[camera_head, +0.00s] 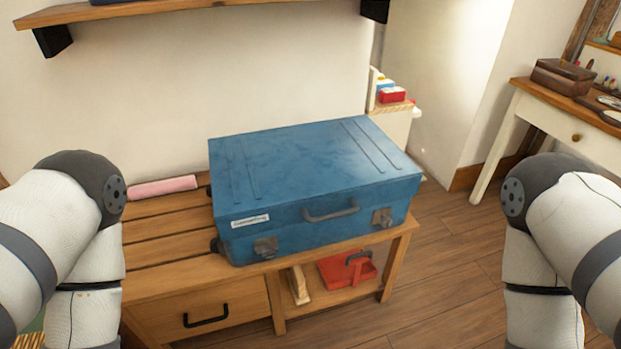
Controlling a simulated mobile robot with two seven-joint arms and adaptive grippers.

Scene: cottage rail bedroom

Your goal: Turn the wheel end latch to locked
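A blue metal case (310,175) lies closed on a slatted wooden bench (165,240). Its front has a grey handle (331,212), a left latch (265,247) and a right latch (382,217). A white label (250,221) sits near the front left corner. Small dark wheel-like parts (214,245) show at its left end, beside that corner. I cannot tell from here which latch is the wheel end one by name, or whether either is locked. Both my arms show at the picture's sides, but neither gripper is in view.
A pink roll (162,187) lies on the bench left of the case. Below are a drawer (200,312), a red item (346,269) and a wooden piece (298,284). A shelf (140,12) hangs above; a desk (560,110) stands right. Floor at right (450,270) is clear.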

